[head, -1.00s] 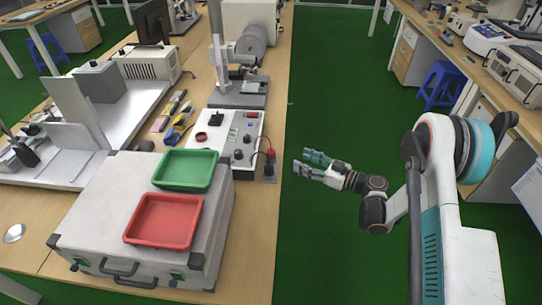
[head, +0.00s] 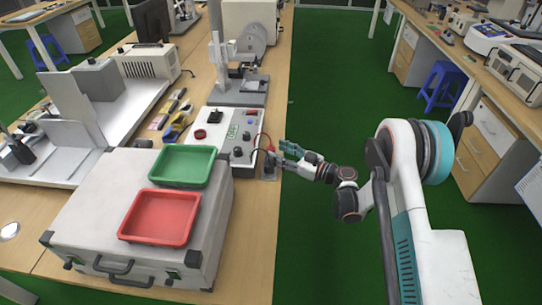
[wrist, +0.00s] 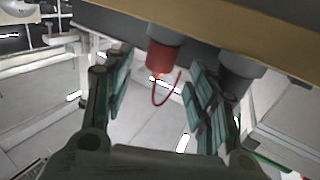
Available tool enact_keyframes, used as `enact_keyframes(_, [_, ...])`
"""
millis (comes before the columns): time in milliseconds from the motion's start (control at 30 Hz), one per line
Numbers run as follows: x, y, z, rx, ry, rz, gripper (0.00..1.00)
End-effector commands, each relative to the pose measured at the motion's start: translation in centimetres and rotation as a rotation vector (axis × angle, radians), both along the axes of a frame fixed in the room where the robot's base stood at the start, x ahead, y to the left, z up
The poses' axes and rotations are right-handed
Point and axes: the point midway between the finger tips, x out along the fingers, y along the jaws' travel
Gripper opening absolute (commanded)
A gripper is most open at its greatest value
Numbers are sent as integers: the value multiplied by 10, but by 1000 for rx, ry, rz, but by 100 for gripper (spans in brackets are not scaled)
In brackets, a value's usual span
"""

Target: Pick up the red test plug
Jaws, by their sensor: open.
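The red test plug (wrist: 160,57) shows in the wrist view with a thin red lead curving from it. It lies between the lines of my two finger pads, slightly beyond the tips, and I see no contact. In the head view my gripper (head: 281,154) is open at the table's right edge, beside the white test box (head: 225,131). There the fingers largely hide the plug; a red lead shows near them. In the wrist view my gripper (wrist: 160,95) has its fingers spread, with nothing held. A dark grey plug (wrist: 240,72) is close to the right finger.
A green tray (head: 183,166) and a red tray (head: 160,217) sit on a silver case (head: 85,205) at the near left. A stand (head: 218,62) is behind the test box. Green floor is clear right of the table.

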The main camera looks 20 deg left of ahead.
Motion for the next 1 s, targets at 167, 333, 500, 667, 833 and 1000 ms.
enact_keyframes(167, [6,27,-4,0,0,3,52])
enact_keyframes(333, [10,40,-1,0,0,1,52])
enact_keyframes(500, [10,40,0,0,0,0,52])
enact_keyframes(667, [10,39,0,0,0,0,18])
enact_keyframes(833, [10,39,0,0,0,0,2])
enact_keyframes(1000, [10,39,0,0,0,0,2])
